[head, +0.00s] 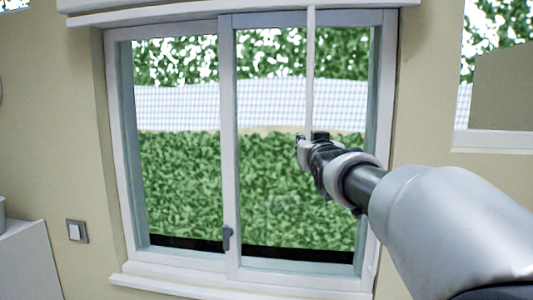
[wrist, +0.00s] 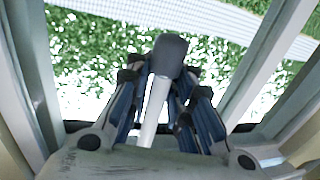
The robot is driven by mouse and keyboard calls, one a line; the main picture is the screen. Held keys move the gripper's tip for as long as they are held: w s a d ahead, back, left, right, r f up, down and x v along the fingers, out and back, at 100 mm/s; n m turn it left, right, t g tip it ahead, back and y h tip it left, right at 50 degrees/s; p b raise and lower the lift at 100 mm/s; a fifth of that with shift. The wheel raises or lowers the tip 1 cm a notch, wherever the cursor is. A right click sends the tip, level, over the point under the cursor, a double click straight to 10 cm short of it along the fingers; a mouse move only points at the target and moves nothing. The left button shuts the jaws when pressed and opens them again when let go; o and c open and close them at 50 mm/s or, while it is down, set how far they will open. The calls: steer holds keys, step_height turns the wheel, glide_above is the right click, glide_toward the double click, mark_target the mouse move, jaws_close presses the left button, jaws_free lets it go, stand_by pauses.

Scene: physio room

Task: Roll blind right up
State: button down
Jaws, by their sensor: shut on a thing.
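A thin pale rod (head: 310,75) hangs from the white housing (head: 180,12) along the top of the window. My gripper (head: 304,150) is shut on the rod's lower part, in front of the right pane. In the wrist view the rod (wrist: 152,118) runs between my gripper's fingers (wrist: 163,82) to a dark grey end piece (wrist: 171,50). No blind cloth shows over the glass; both panes are clear from below the housing to the sill. The housing's top edge is cut off, so I cannot see any roll inside it.
The white-framed window (head: 228,150) has a dark handle (head: 227,238) low on its middle bar and a sill (head: 240,287) below. Another window edge (head: 492,140) is at right.

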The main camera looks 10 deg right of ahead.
steer(key=shift+r, duration=0.6)
steer(key=c, duration=1.8)
jaws_free()
steer(key=shift+s, duration=0.1)
steer(key=shift+c, duration=0.2)
steer(key=shift+o, duration=1.3)
steer(key=shift+s+a+r, duration=0.1)
steer(key=shift+s, duration=0.25)
steer(key=shift+o, duration=0.9)
steer(key=shift+w+f, duration=0.2)
steer(key=shift+w, duration=0.1)
steer(key=shift+s, duration=0.15)
steer(key=s+a, duration=0.2)
steer(key=s, duration=0.9)
steer(key=shift+s+a, duration=0.15)
steer(key=shift+s, duration=0.2)
